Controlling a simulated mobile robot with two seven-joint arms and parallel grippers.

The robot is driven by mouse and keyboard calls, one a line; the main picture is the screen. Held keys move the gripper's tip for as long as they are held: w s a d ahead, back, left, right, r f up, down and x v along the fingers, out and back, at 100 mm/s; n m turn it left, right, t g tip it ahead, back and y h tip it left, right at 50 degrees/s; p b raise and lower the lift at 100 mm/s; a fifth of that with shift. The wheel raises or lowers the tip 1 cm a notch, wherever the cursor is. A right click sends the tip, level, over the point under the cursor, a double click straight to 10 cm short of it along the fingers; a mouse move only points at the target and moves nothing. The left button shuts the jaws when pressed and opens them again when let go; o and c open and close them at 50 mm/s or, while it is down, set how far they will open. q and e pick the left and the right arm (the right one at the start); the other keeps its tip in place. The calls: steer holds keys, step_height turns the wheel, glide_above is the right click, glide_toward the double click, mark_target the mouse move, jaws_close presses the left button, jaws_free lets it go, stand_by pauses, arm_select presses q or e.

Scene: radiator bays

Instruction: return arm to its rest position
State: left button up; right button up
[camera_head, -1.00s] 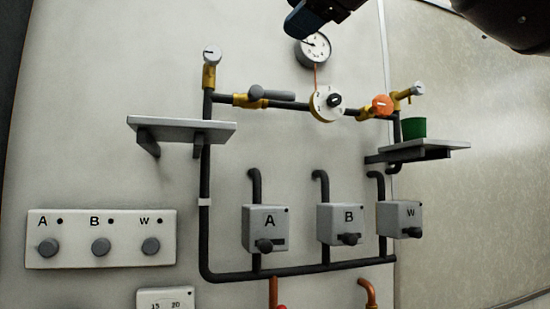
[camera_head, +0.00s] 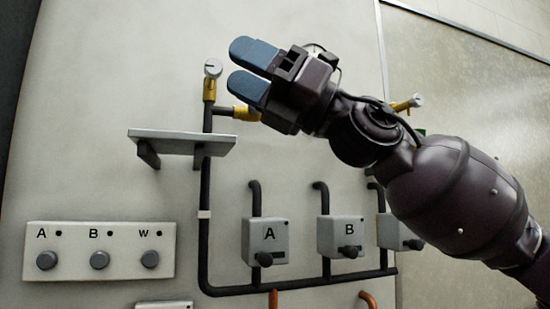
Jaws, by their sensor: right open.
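My right gripper (camera_head: 250,72) shows in the head view at the upper middle, with its arm coming in from the right. Its two blue-grey fingers are apart, point left and hold nothing. It is in front of the upper pipe run, to the right of the white-capped yellow valve (camera_head: 211,80). The arm and gripper hide the gauge, the white dial, the orange knob and most of the right shelf. My left gripper is not in view.
A grey shelf (camera_head: 182,142) sticks out from the wall at the left. Grey boxes A (camera_head: 265,242) and B (camera_head: 341,237) hang on the pipes below the arm; a third is partly covered. A knob panel (camera_head: 99,251) is at lower left. The wall at upper left is bare.

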steer(key=w+d+f+m+t+h, duration=0.1)
steer(key=w+d+f+m+t, duration=0.3)
steer(key=w+f+m+t, duration=0.65)
steer(key=w+d+f+m+t+h, duration=0.1)
steer(key=w+d+f+m+t, duration=0.55)
steer(key=m, duration=0.65)
steer(key=w+d+f+m+t+h, duration=0.15)
steer(key=d+f+m+h, duration=0.25)
steer(key=f+m+h, duration=0.7)
steer(key=w+d+f+m+t+h, duration=0.15)
steer(key=d+f+m+t, duration=0.35)
steer(key=f, duration=1.2)
steer(key=s+d+f+m+g+h, duration=0.25)
steer(key=s+f+m, duration=0.2)
steer(key=f, duration=0.75)
steer(key=s+d+f+m+g+h, duration=0.25)
steer(key=s+d+f+h, duration=0.2)
steer(key=f, duration=0.65)
steer(key=s+d+f+m+g+h, duration=0.1)
steer(key=s+d+f+m+g, duration=0.1)
steer(key=s+f, duration=0.7)
steer(key=s+d+f+m+g+h, duration=0.1)
steer(key=s+d+f+m+g, duration=0.1)
steer(key=s+f, duration=0.8)
steer(key=s+g, duration=0.1)
steer(key=s, duration=0.2)
steer(key=shift+s+d, duration=0.15)
steer(key=shift+d, duration=0.2)
